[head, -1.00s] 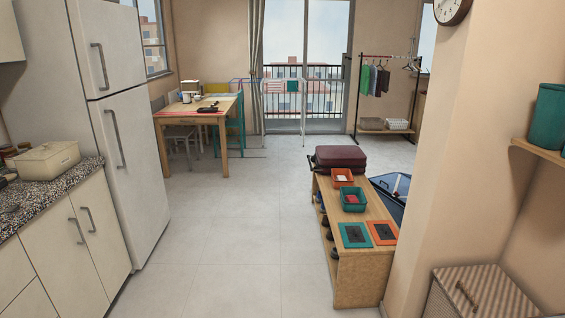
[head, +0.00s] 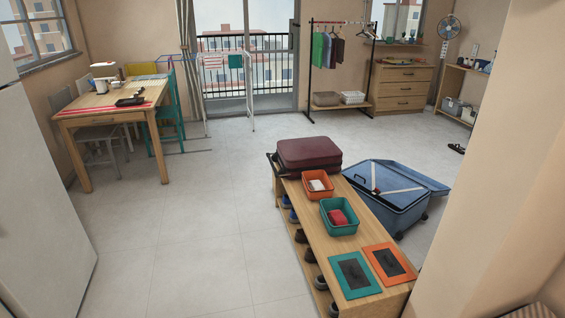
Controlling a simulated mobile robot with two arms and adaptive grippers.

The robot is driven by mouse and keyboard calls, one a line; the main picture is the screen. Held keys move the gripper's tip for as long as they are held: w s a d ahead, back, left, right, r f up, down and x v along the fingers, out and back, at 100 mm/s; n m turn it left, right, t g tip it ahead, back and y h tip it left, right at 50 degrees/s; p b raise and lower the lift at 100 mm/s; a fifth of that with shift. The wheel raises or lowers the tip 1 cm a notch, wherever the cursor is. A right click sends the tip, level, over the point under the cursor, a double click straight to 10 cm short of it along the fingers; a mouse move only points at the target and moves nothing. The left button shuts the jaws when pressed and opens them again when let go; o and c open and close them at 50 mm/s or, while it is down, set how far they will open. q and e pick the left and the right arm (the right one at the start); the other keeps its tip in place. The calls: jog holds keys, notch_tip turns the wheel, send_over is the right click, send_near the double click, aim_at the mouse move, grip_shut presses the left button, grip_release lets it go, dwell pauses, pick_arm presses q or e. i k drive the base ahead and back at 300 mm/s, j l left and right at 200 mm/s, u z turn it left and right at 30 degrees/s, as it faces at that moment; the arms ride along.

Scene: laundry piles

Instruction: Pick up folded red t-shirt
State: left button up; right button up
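A small red folded cloth (head: 338,218) lies in a teal basket (head: 352,232) on the low wooden bench ahead of me. It looks like the red t-shirt, but it is too small to be sure. An orange basket (head: 308,187) just behind it holds something white and a bit of red. Neither of my grippers is in view.
The bench (head: 318,238) also bears a dark red suitcase (head: 308,153) and teal and orange framed mats (head: 354,274). An open blue suitcase (head: 390,205) lies on the floor to its right. A dining table (head: 110,108) stands at left. The floor (head: 205,225) left of the bench is clear.

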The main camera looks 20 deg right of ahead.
aim_at(337, 217)
jog(key=i+j+z, duration=0.1)
jog(key=i+z, duration=0.3)
jog(key=i, duration=0.15)
jog(key=i+j+z, duration=0.3)
jog(key=i+z, duration=0.15)
jog(key=i+j+z, duration=0.4)
jog(key=i+j, duration=0.05)
jog(key=i, duration=0.1)
